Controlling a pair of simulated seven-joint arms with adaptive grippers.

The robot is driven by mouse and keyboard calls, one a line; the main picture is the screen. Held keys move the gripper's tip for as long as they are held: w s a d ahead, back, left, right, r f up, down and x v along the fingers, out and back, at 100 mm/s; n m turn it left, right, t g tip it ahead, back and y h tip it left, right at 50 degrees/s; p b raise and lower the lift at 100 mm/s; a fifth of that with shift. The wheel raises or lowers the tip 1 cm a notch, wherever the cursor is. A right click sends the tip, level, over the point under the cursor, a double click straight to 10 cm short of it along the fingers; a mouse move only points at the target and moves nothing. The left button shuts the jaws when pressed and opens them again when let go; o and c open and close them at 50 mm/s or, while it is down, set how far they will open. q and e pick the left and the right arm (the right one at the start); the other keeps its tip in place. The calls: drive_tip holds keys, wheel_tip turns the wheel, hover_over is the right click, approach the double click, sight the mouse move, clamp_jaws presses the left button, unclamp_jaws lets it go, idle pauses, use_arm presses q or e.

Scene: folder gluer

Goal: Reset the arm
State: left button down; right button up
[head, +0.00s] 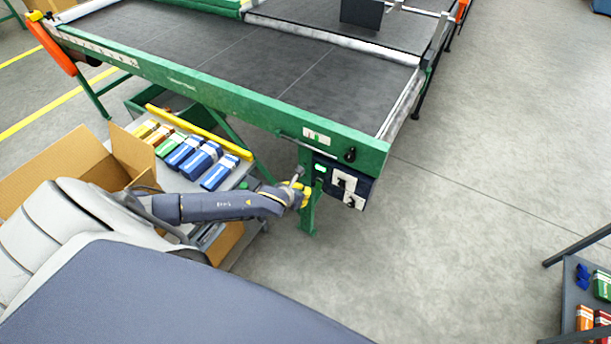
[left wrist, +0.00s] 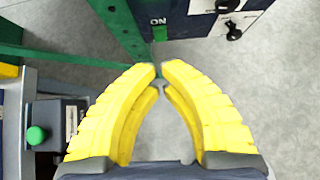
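My left arm reaches in from the left in the head view. Its gripper (head: 302,193) with yellow fingers is beside the green leg of the machine, just left of the dark control box (head: 343,184). In the left wrist view the two yellow fingers (left wrist: 159,70) curve together with their tips almost meeting, and nothing shows held between them. Ahead of the tips are a green button (left wrist: 160,33) under an "ON" label and black rotary switches (left wrist: 233,31) on pale plates. My right arm and gripper are not in view.
The green-framed conveyor table (head: 240,99) spans the back. A shelf holds several blue boxes (head: 197,159) beside an open cardboard box (head: 75,160). A green knob (left wrist: 36,135) sits at the wrist view's left. A rack (head: 567,300) stands far right. The floor between is clear.

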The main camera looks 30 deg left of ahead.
use_arm(q)
drive_tip(key=w+a+f+n, duration=0.1)
drive_tip(key=a+f+n, duration=0.5)
drive_tip(key=f+n, duration=0.65)
drive_tip(key=s+a+f+n+g, duration=0.1)
drive_tip(key=s+f+n+g, duration=0.1)
drive_tip(key=s+f+n, duration=1.05)
drive_tip(key=s+d+f+n+g, duration=0.1)
drive_tip(key=s+d+f+n, duration=0.15)
drive_tip(key=s+f, duration=0.5)
drive_tip(key=s+d+f+n+g, duration=0.2)
drive_tip(key=s+f+n, duration=0.15)
drive_tip(key=s, duration=0.75)
drive_tip(key=s+d+f+g, duration=0.1)
drive_tip(key=s+d, duration=0.2)
drive_tip(key=s, duration=0.3)
drive_tip(key=s+d+f+g, duration=0.1)
drive_tip(key=s+d+f, duration=0.1)
drive_tip(key=s+d, duration=0.2)
drive_tip(key=s+d+f+n, duration=0.1)
drive_tip(key=s+d, duration=0.2)
drive_tip(key=s, duration=0.7)
drive_tip(key=shift+d+f+g, duration=0.2)
drive_tip(key=shift+f+g, duration=0.1)
drive_tip(key=shift+g, duration=0.1)
